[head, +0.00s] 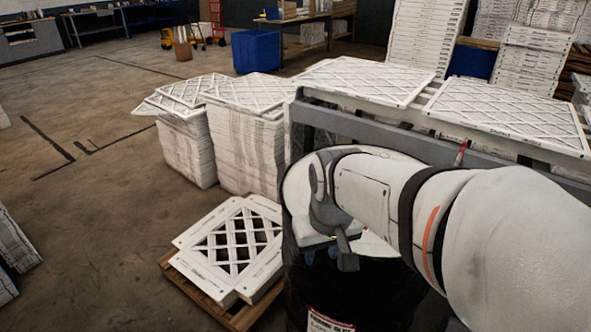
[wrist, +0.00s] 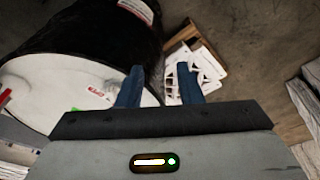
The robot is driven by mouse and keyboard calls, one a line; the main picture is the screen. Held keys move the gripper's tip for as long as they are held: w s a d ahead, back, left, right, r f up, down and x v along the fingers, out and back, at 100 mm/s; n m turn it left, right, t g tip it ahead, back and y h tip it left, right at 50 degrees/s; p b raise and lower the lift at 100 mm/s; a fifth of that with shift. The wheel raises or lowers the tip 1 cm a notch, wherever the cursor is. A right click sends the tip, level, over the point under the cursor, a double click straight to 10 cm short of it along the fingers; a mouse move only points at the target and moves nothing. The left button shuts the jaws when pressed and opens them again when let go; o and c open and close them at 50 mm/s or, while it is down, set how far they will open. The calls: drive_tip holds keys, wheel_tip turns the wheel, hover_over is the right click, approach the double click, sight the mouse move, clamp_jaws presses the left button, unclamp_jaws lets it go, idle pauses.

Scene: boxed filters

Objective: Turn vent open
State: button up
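A black drum (head: 305,285) with a white lid (head: 298,185) stands below and around my gripper. In the head view my gripper (head: 335,252) is over the lid, and my arm covers much of the drum top. In the wrist view the drum (wrist: 80,30) is at upper left. Its lid (wrist: 50,80) has small red marks and a small green spot (wrist: 75,110). A red piece (wrist: 5,97) is at the left edge. I cannot tell which part is the vent. The two blue fingers are apart with nothing seen between them, near the lid's edge.
White framed filters (head: 232,245) lie on a wooden pallet left of the drum. Tall filter stacks (head: 245,145) stand behind it. A grey rack (head: 400,135) with filters runs behind my arm. The concrete floor (head: 80,220) at left is mostly clear.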

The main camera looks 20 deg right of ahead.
drive_tip(key=w+d+f+p, duration=0.1)
drive_tip(key=w+d, duration=0.3)
drive_tip(key=w, duration=0.1)
drive_tip(key=w+d+f+g+p, duration=0.1)
drive_tip(key=w+d, duration=0.3)
drive_tip(key=w, duration=0.2)
drive_tip(key=w+d+f+m+g+p, duration=0.1)
drive_tip(key=w+d, duration=0.4)
drive_tip(key=shift+w+p, duration=0.2)
drive_tip(key=shift+p, duration=0.15)
drive_tip(key=shift+w+d+f, duration=0.1)
drive_tip(key=shift+f, duration=0.1)
wheel_tip(320, 180, down, 8)
drive_tip(key=shift+r, duration=0.25)
drive_tip(key=shift+c, duration=0.4)
clamp_jaws()
